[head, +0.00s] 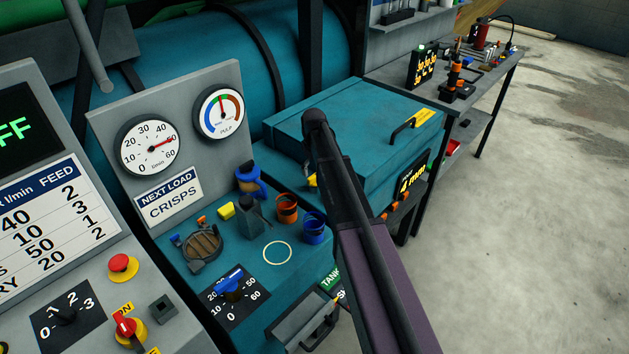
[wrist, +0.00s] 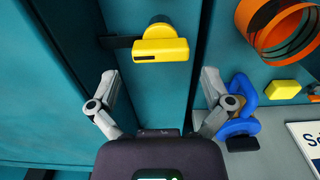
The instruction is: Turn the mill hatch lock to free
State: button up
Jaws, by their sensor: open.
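The mill (head: 345,125) is a teal box with a flat lid and a black handle, right of the gauges in the head view. A yellow lock handle with a dark bar beside it, which I take for the hatch lock (wrist: 160,48), is on a teal face in the wrist view. A small yellow part by my arm in the head view (head: 312,181) may be the same lock, mostly hidden. My gripper (wrist: 158,80) is open and empty, its fingers spread below and to either side of the yellow handle, apart from it. My arm hides the gripper in the head view.
An orange cup (head: 287,208), a blue cup (head: 313,228) and a yellow block (head: 226,211) are on the teal bench. A blue item (wrist: 240,105) is close to the right finger. A control panel with a red button (head: 122,266) is at left. The floor at right is clear.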

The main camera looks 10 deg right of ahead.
aim_at(315, 175)
jog(key=shift+f+b, duration=1.4)
jog(key=shift+f, duration=0.3)
jog(key=c, duration=1)
jog(key=shift+d, duration=0.2)
jog(key=shift+c, duration=0.5)
jog(key=shift+a, duration=0.15)
